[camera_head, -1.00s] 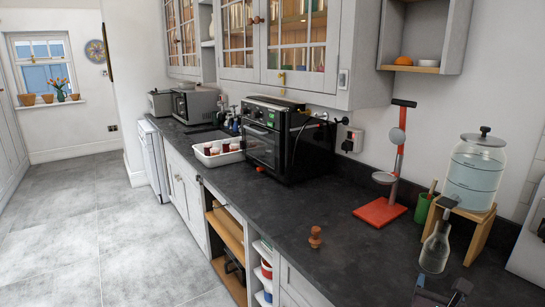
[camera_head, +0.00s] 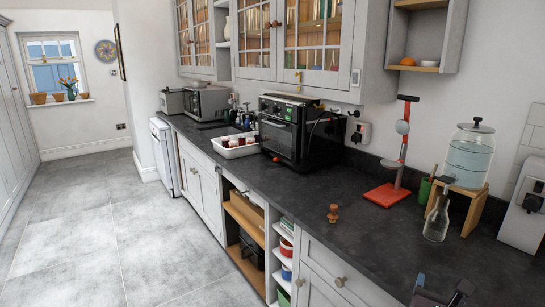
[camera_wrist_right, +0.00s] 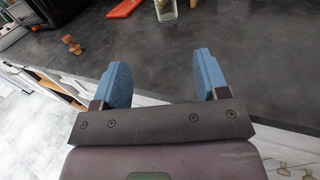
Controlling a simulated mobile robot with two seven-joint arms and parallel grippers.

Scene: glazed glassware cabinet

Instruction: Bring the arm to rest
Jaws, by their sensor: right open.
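My right gripper (camera_head: 440,292) shows at the bottom right of the head view, low by the front edge of the dark counter (camera_head: 300,237). In the right wrist view its two blue fingers (camera_wrist_right: 164,80) stand wide apart with nothing between them. The counter surface lies beyond the fingertips. My left gripper is in neither view.
A clear glass bottle (camera_head: 437,220) stands on the counter before the water dispenser (camera_head: 470,155). A red-based stand (camera_head: 388,195), a small wooden piece (camera_head: 333,213) and a black oven (camera_head: 290,130) are also there. The floor (camera_head: 80,240) at left is clear.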

